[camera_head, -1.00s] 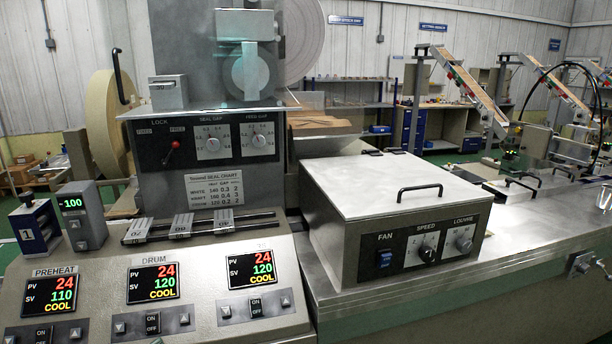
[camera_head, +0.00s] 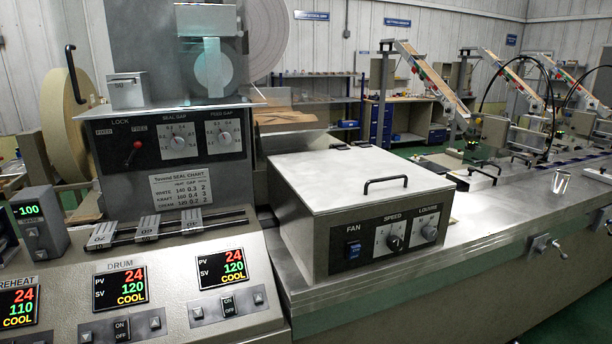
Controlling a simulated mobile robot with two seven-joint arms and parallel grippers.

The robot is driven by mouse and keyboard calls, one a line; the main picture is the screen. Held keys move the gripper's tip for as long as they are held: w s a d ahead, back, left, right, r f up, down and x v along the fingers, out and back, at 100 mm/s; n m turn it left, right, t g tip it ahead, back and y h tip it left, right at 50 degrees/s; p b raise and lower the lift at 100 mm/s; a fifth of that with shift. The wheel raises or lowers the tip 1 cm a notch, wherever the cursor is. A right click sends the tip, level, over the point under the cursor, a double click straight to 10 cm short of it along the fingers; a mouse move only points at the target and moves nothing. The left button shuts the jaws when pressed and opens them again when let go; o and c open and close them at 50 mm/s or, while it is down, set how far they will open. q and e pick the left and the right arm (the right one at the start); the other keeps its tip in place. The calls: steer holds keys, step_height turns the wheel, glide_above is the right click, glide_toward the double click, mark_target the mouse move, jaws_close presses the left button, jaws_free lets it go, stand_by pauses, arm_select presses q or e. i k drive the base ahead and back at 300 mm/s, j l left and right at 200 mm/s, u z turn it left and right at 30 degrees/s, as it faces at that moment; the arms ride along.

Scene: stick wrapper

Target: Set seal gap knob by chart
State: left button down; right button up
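The seal gap knob (camera_head: 178,143) is a small light dial on the black upper panel, under the SEAL GAP label, with printed numbers around it. Its exact setting is too small to read for sure. The feed gap knob (camera_head: 225,138) sits just right of it. A red-tipped lock lever (camera_head: 136,146) is on the left of the same panel. The seal chart (camera_head: 180,186) is a white plate below, with rows WHITE 140 0.3 2, KRAFT 160 0.4 3 and a CREAM row, apparently 125 0.2 2. Neither gripper is in view.
A slanted console with temperature displays (camera_head: 119,287) stands below the chart, with slider-like blocks (camera_head: 147,226) on rails above it. A metal box with a handle (camera_head: 360,200) and fan, speed and louvre controls stands to the right.

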mark_target(177, 143)
steer(key=i+l+z, duration=0.1)
steer(key=l, duration=0.35)
steer(key=i+l+z, duration=0.1)
steer(key=i+l, duration=0.15)
steer(key=l, duration=0.2)
steer(key=i+l+z, duration=0.1)
steer(key=l, duration=0.3)
steer(key=i+l+z, duration=0.1)
steer(key=i+l, duration=0.2)
steer(key=l+u, duration=0.1)
steer(key=u, duration=1.7)
